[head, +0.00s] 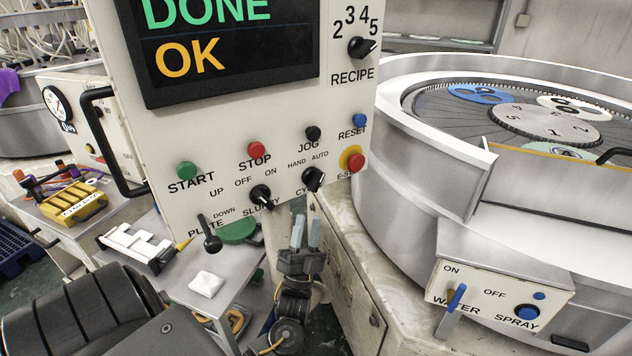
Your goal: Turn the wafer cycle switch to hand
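The cycle switch (313,179) is a black knob low on the white control panel (225,135), under the labels HAND and AUTO. Its label below is partly hidden and reads only "CY". The knob looks slanted toward the AUTO side, but its exact angle is hard to tell. My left gripper (306,222) is below the switch, fingers pointing up, with a gap between them and nothing held. The fingertips appear apart from the knob. My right gripper is not in view.
The slurry knob (261,197) sits just left of the switch, and the red E-stop (355,162) just right. A plate lever (209,236) hangs lower left. The lapping machine (430,165) and a water/spray box (497,285) stand right. A side table (222,275) holds a white cloth.

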